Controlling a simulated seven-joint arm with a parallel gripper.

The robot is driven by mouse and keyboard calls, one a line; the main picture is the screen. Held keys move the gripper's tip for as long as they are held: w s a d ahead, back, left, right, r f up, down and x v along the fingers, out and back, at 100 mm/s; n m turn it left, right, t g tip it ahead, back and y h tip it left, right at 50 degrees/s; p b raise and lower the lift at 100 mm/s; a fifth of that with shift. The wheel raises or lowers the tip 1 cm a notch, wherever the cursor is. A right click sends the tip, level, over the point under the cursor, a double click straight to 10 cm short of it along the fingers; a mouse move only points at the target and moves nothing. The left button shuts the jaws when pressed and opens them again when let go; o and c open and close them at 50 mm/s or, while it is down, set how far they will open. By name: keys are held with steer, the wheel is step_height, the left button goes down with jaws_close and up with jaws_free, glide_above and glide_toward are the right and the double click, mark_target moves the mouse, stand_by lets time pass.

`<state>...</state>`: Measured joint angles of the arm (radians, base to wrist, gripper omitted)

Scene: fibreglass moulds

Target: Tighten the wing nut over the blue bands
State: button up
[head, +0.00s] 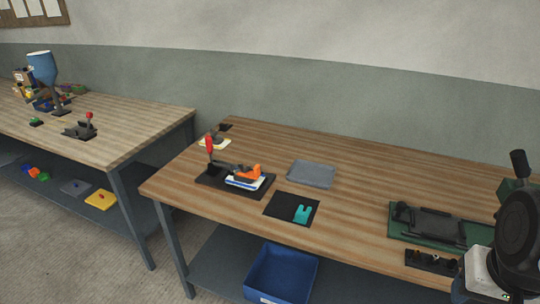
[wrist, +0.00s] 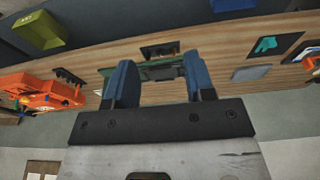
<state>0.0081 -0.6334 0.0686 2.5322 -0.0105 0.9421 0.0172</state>
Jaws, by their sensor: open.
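I cannot make out a wing nut or blue bands for certain in either view. In the head view a green board (head: 428,228) with a dark frame and rods lies at the right of the near bench; any small fittings on it are too small to tell. My gripper (wrist: 159,76) shows in the wrist view with its two blue fingers apart and nothing between them. The green board shows behind the fingers in that view (wrist: 160,71), at some distance and partly hidden by them. In the head view my gripper is not visible; only part of my arm shows at the right edge.
On the near bench are a red-handled clamp (head: 210,150) with an orange piece (head: 250,172), a grey tray (head: 311,174) and a teal piece (head: 303,214) on a black mat. An orange object (wrist: 40,88) is at the wrist view's left. A blue bin (head: 280,274) sits below.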

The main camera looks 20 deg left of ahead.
steer(key=w+a+r+n, duration=0.3)
steer(key=w+a, duration=0.2)
steer(key=w, duration=0.4)
steer(key=w+a+r+n, duration=0.2)
steer(key=w+a+n, duration=0.15)
steer(key=w, duration=0.45)
steer(key=w+a+f+n+g, duration=0.1)
steer(key=w+a+n, duration=0.5)
steer(key=w+a, duration=0.85)
steer(key=w+a+f+n, duration=0.3)
steer(key=w+a+f, duration=0.1)
steer(key=a, duration=0.9)
steer(key=w+a+f+n+g, duration=0.1)
steer(key=w+a+f+n, duration=0.2)
steer(key=a+f, duration=0.4)
steer(key=w+a+f+n, duration=0.4)
steer(key=w+a+f, duration=0.1)
steer(key=a, duration=1.3)
steer(key=shift+a+f+g, duration=0.25)
steer(key=shift+a+g, duration=0.05)
steer(key=shift+a, duration=0.05)
steer(key=shift+a+f, duration=0.15)
steer(key=shift+a, duration=0.2)
steer(key=shift+f, duration=0.15)
